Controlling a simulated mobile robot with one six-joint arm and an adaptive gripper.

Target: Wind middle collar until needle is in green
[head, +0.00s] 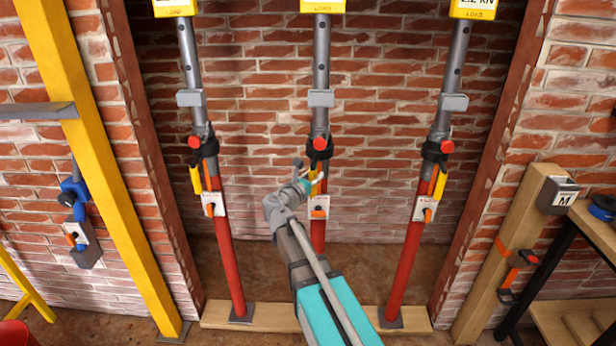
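Three props stand side by side, each with a red lower tube and a grey upper tube. The middle prop's black collar (320,153) has a red knob (319,143) on its front. A yellow handle (313,183) hangs below it, beside a small white plate (319,207) with an orange part. My gripper (311,179) is at the middle prop, just below the collar and close to the yellow handle. Whether it touches the handle, and whether its fingers are open or shut, I cannot tell. The middle yellow load box (322,6) is cut off by the top edge; no needle or green zone shows.
The left prop (224,250) and right prop (408,255) flank the middle one, with similar collars. All stand on a wooden sill (270,318) before a brick wall. A yellow post (95,150) is at left; a timber post (510,240) and bench (598,222) are at right.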

